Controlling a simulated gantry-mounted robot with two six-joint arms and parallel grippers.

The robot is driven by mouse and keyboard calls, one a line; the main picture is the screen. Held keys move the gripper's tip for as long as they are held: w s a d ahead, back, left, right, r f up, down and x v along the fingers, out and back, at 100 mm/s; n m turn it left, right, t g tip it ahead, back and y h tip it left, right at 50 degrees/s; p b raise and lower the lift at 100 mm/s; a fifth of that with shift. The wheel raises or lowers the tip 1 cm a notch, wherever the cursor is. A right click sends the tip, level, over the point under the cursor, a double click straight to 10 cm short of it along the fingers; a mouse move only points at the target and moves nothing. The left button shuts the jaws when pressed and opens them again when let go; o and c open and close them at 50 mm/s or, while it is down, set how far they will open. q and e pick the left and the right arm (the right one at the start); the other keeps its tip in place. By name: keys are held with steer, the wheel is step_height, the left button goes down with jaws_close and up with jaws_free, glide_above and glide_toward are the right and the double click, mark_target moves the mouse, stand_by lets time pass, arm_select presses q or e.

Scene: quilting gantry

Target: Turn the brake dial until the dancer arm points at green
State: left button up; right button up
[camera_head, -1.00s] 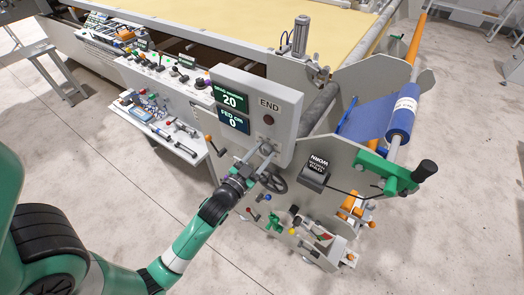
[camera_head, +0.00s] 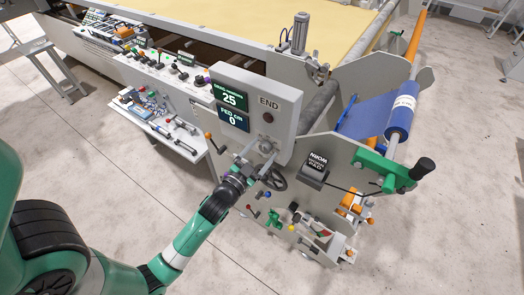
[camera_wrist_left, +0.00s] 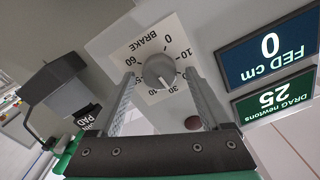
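The brake dial (camera_wrist_left: 159,70) is a grey round knob on a white scale plate marked BRAKE with numbers from 0 to 60. It also shows on the grey control box (camera_head: 267,146) in the head view. My left gripper (camera_head: 257,160) is just in front of the dial. In the left wrist view its two fingers (camera_wrist_left: 160,82) are spread on either side of the knob, with gaps showing between them and it. The drag display (camera_head: 231,99) reads 25 newtons. I cannot clearly make out the dancer arm or what it points at. My right gripper is not in view.
The FED cm display (camera_head: 234,119) reads 0. A green crank (camera_head: 397,170) and a blue roll (camera_head: 402,112) are at the right. A tool shelf (camera_head: 155,120) stands left of the box.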

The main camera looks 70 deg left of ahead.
arm_select(q)
steer(key=b+v, duration=0.3)
steer(key=v, duration=0.8)
steer(key=shift+s, duration=0.25)
steer(key=shift+d, duration=0.15)
